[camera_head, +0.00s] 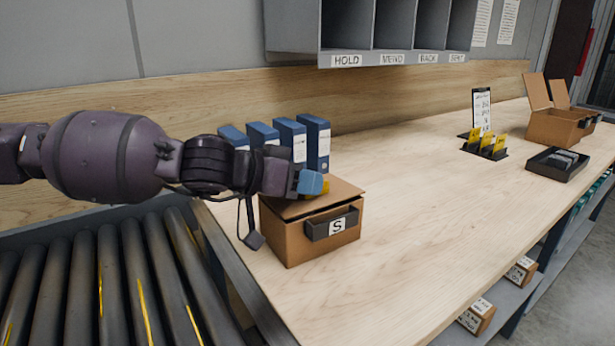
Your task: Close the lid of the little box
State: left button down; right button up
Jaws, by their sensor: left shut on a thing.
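The little box (290,232) is brown cardboard with a dark front handle piece marked S. It stands on the wooden table near the roller conveyor. Its lid (340,193) lies low over the top, slightly raised, with a dark gap below its left and front edge. My left gripper (311,183), with a blue fingertip, is at the left part of the lid and is shut on it. The gripper and wrist cover the lid's left back part, so the exact grip is hidden. My right gripper is not in view.
Several blue binders (316,142) stand just behind the box. A roller conveyor (110,285) lies at the left. A grey pigeonhole shelf (300,25) hangs above. A second open box (555,126) and a dark tray (556,164) sit far right. The table's middle is clear.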

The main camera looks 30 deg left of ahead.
aim_at(274, 206)
pick_arm(q)
jog(key=shift+f, duration=0.55)
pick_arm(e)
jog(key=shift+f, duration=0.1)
pick_arm(q)
jog(key=c, duration=1.3)
grip_release()
jog(key=shift+o, duration=0.2)
jog(key=shift+r, duration=0.1)
jog(key=shift+s+a+r+p, duration=0.2)
jog(key=shift+r+p, duration=0.05)
jog(key=shift+p, duration=0.05)
jog(key=p+v, duration=0.2)
jog(key=v, duration=0.1)
jog(key=p+v, duration=0.2)
jog(key=v, duration=0.1)
jog(key=shift+d+r, duration=0.2)
jog(key=shift+r, duration=0.25)
jog(key=p+v, duration=0.3)
jog(key=v, duration=0.1)
jog(key=shift+s+f, duration=0.2)
jog(key=shift+f, duration=0.05)
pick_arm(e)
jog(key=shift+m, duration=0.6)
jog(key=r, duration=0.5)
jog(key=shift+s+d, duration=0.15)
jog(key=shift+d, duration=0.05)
